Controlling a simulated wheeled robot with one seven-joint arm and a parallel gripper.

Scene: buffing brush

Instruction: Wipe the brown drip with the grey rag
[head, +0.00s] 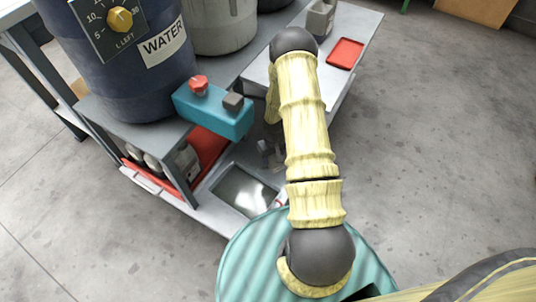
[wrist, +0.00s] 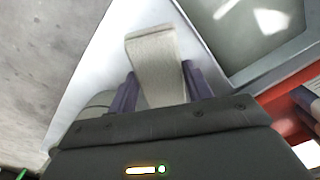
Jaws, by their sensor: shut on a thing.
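My gripper (wrist: 158,84) is shut on a pale grey, folded-looking piece, which I take to be the grey rag (wrist: 155,55). The rag sticks out beyond the two dark purple fingers in the wrist view. Behind it lies a white surface (wrist: 95,70); I cannot tell whether the rag touches it. In the head view my gripper (head: 268,152) is mostly hidden behind my arm, and I cannot make out the rag there. I see no brown drip in either view.
A grey-framed glossy panel (head: 243,190) lies on the low shelf. A red tray (head: 207,150) is beside it. Above stand a blue WATER barrel (head: 125,60) and a teal box (head: 212,112) with a red knob. A red dish (head: 345,54) sits at the upper right.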

